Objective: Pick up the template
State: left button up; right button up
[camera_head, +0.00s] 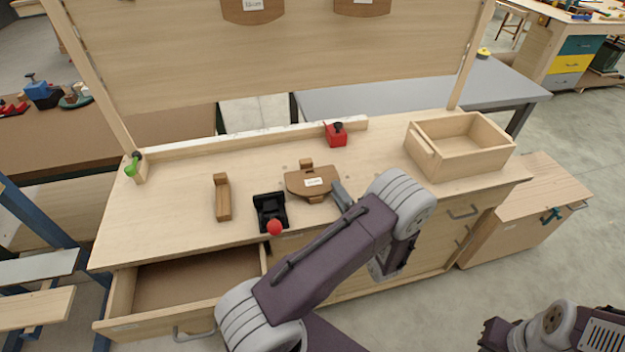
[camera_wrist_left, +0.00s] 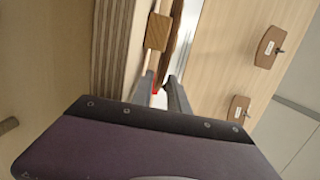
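The template (camera_head: 322,193) is a brown wooden board with a rounded edge, a white label and a small block handle. It lies on the workbench, and in the left wrist view the template (camera_wrist_left: 176,38) shows nearly edge-on, with its block beside it. My left gripper (camera_head: 338,189) is at the template's right edge in the head view. In the left wrist view, the fingers of my left gripper (camera_wrist_left: 161,78) stand apart around the template's near edge; contact is not clear. My right gripper (camera_head: 493,336) is low at the right, its fingers mostly unseen.
A black holder (camera_head: 270,210) with a red ball (camera_head: 274,228) and a wooden block (camera_head: 222,198) stand left of the template. A red clamp (camera_head: 336,136) is behind it. An empty wooden box (camera_head: 464,170) stands at right. A drawer (camera_head: 186,288) is open at front left.

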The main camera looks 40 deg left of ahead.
pick_arm(q)
jog(key=shift+s+d, duration=0.1)
jog(key=shift+d, duration=0.05)
jog(key=shift+c, duration=1.2)
grip_shut()
jog(key=shift+r, duration=0.15)
jog(key=shift+r, duration=0.35)
jog(key=r, duration=0.2)
jog(key=w+r, duration=0.1)
jog(key=r, duration=0.1)
jog(key=shift+d, duration=0.35)
jog(key=w+d+r, duration=0.6)
jog(key=w+d, duration=0.1)
jog(key=shift+w+d+b, duration=0.2)
jog(key=shift+w+b, duration=0.05)
jog(key=shift+b, duration=0.05)
